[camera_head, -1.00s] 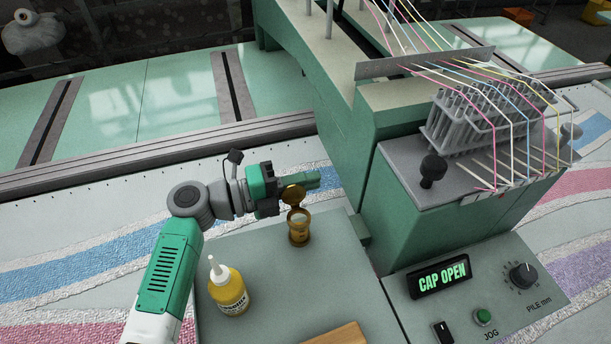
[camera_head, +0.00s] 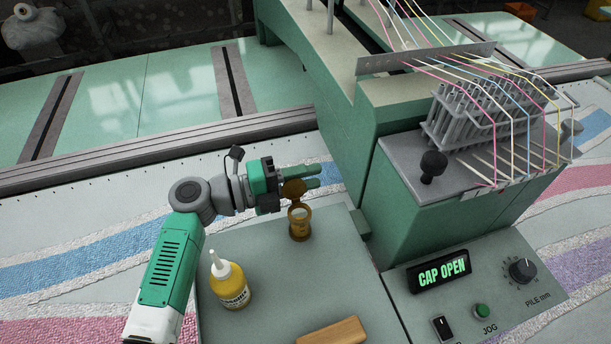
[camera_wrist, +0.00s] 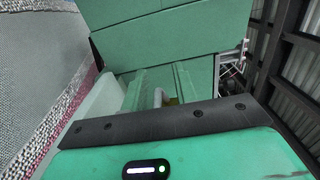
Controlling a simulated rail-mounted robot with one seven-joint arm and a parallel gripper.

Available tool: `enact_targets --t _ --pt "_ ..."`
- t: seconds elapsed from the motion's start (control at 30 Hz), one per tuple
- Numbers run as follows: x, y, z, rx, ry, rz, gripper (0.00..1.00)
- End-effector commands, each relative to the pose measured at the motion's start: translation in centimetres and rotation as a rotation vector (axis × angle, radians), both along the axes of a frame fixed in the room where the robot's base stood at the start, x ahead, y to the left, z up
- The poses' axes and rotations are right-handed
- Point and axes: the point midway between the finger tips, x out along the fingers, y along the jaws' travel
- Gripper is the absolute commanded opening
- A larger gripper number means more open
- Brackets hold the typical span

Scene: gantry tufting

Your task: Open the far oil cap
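A brass oil cup (camera_head: 300,224) stands upright on the grey-green deck. Its brass oil cap (camera_head: 294,190) is swung up at the cup's back edge, and the cup's mouth is uncovered. My gripper (camera_head: 316,176) is just behind and above the cap, its green fingers pointing right with a gap between them. The cap partly covers the fingers' near side, and I cannot tell whether they touch it. In the wrist view the fingers (camera_wrist: 160,88) show apart, with a small pale and yellowish bit beyond the gap. No other oil cap is clearly visible.
A yellow oil bottle (camera_head: 232,288) stands left of the cup, and a wooden block (camera_head: 334,331) lies at the front. The green machine housing (camera_head: 400,215) rises close on the right, below taut yarns.

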Motion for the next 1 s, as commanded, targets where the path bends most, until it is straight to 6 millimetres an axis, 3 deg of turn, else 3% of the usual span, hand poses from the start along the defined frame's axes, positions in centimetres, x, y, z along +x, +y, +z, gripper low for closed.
enact_targets --t 0.47,1.0 --pt "-1.9 7.1 0.1 0.000 0.000 0.002 0.29" --pt "-2.0 7.5 0.1 0.000 0.000 0.000 0.29"
